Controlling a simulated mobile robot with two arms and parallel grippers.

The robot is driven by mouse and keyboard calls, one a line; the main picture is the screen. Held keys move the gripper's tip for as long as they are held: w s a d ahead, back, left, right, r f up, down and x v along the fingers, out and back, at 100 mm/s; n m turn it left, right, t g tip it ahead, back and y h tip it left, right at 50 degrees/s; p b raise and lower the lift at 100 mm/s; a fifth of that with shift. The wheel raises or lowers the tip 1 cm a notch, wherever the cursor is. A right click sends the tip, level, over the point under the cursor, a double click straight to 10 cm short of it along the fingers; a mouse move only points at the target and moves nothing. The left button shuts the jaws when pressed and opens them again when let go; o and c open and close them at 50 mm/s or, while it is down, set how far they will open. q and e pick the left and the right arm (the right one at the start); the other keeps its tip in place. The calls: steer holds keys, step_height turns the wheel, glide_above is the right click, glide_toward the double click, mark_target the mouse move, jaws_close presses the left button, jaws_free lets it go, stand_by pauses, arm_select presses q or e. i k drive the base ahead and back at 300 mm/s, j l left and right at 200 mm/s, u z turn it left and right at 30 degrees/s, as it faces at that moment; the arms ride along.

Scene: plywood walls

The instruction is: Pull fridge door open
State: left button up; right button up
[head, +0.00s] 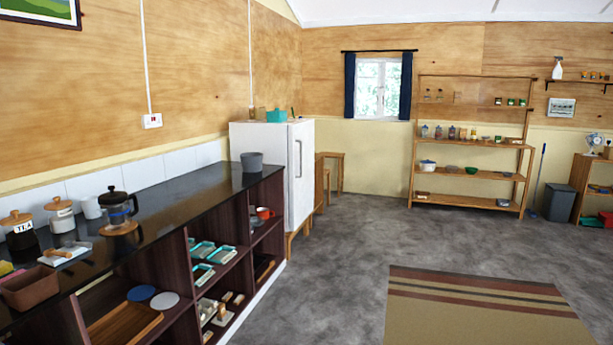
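The white fridge (272,165) stands against the left wall, past the far end of the dark counter. Its door (301,172) faces right and looks shut, with a dark vertical handle (299,158) on its upper part. The fridge rests on a low wooden base. Neither of my grippers is in the head view, and nothing is touching the door. The fridge's lower left side is hidden behind the counter.
The black-topped counter (165,207) with open shelves runs along the left wall. A teal pot (277,116) sits on the fridge. Wooden stools (333,170) stand just beyond it. The grey floor (335,260) right of the fridge is clear; a striped rug (480,315) lies at right.

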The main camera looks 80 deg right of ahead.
mark_target(301, 135)
steer(key=z, duration=2.8)
steer(key=i+z, duration=0.35)
steer(key=i, duration=4.5)
steer(key=i+u, duration=0.15)
steer(key=i, duration=0.4)
steer(key=i+l+u, duration=0.15)
steer(key=i, duration=0.4)
steer(key=i+l+u, duration=0.1)
steer(key=i+l, duration=0.15)
steer(key=i, duration=0.25)
